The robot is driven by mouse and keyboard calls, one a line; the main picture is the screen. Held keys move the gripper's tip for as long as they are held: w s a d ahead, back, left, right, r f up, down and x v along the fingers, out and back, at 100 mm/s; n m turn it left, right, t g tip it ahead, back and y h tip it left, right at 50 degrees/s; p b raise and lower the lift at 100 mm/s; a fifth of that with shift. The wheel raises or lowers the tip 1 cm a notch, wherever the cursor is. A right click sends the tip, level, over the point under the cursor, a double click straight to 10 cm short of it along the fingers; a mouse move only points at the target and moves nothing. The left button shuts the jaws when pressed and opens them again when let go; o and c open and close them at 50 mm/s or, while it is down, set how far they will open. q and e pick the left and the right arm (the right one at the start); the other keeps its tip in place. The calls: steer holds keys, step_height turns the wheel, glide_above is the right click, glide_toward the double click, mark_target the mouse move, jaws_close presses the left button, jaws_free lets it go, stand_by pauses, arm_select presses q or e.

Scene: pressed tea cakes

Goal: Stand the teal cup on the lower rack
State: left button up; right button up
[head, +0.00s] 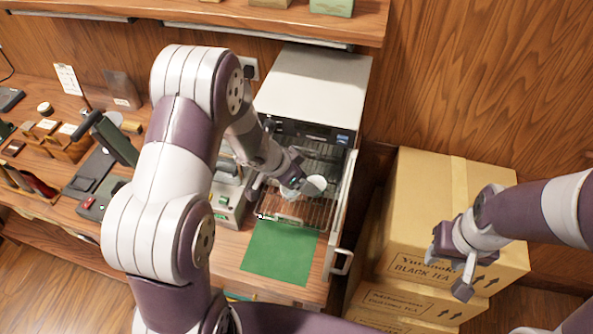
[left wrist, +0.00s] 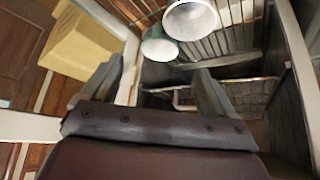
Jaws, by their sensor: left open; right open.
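An open-fronted cabinet (head: 320,85) holds wire racks; the lower rack (head: 300,212) shows near its front. In the left wrist view, a cup with a pale inside and green-teal outer edge (left wrist: 160,48) is just beyond my left fingertips. A whitish cup (head: 315,185) also shows in the head view, beside my left gripper (head: 280,184). My left gripper (left wrist: 155,78) is open inside the cabinet, with nothing clearly between its fingers. My right gripper (head: 447,273) is open and empty by the cartons.
The cabinet's open door (head: 345,215) stands at its right side. A green mat (head: 278,252) lies in front of it. Stacked cartons (head: 430,220) stand to the right. A scale-like device (head: 230,195) and tea tools crowd the counter at left. A shelf (head: 230,22) hangs above.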

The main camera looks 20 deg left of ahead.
arm_select(q)
steer(key=s+a+r+n+y, duration=0.3)
steer(key=a+r+n+y, duration=0.1)
steer(key=a+r, duration=0.25)
steer(key=s+d+r+n+g, duration=0.2)
steer(key=s+r+n+g, duration=0.1)
steer(key=s, duration=1.1)
steer(key=shift+s+r+n+y, duration=0.3)
steer(key=shift+r+n, duration=0.1)
steer(key=shift+n, duration=0.3)
